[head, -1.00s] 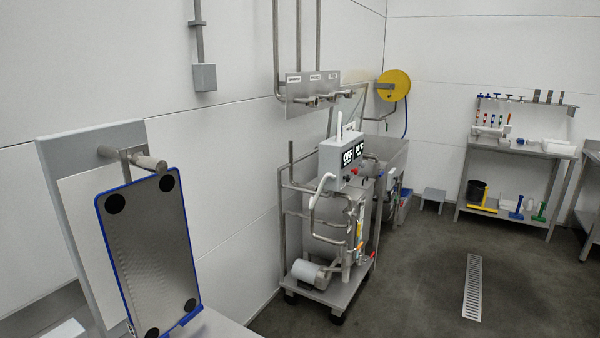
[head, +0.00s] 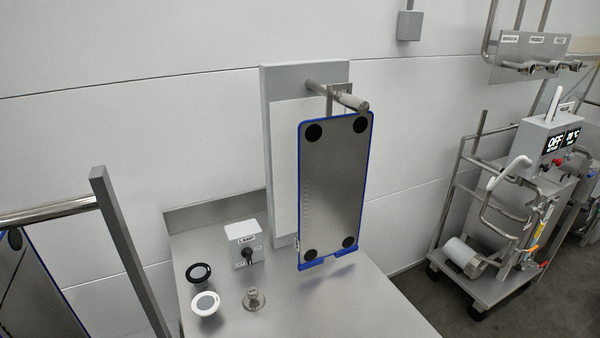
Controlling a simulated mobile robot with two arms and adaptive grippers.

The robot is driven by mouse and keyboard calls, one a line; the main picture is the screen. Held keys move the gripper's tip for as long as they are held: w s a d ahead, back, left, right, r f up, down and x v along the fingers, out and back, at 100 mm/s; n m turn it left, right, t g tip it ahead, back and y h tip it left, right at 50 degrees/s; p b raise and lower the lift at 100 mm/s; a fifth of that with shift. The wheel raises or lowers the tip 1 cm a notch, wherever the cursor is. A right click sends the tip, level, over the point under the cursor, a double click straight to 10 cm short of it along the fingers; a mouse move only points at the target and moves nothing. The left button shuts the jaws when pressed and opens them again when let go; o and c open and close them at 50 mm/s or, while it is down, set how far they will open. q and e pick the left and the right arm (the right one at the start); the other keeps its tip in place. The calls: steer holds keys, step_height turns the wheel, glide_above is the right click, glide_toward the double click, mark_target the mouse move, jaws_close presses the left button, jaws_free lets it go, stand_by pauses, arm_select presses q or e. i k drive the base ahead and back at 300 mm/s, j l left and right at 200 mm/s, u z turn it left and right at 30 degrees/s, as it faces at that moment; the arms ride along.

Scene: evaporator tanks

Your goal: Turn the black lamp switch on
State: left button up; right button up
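The black lamp switch (head: 247,254) is a small dark knob on the front of a white box (head: 241,238) with a label that seems to read LAMP. The box stands on a steel table (head: 330,300) near its back edge, left of the hanging blue-edged panel. The knob looks roughly upright, but it is too small to tell its setting. Neither of my grippers is in view.
A grey panel with a blue rim (head: 334,190) hangs from a bracket just right of the switch box. A black ring (head: 199,273), a white ring (head: 205,303) and a metal fitting (head: 254,299) sit in front. A wheeled machine (head: 510,200) stands right.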

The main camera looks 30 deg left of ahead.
mark_target(246, 252)
steer(key=u, duration=1.45)
steer(key=k+l+u, duration=0.15)
steer(key=l, duration=0.25)
steer(key=k+l+u, duration=0.2)
steer(key=l, duration=0.2)
steer(key=l+u, duration=0.15)
steer(key=l, duration=0.2)
steer(key=k, duration=0.05)
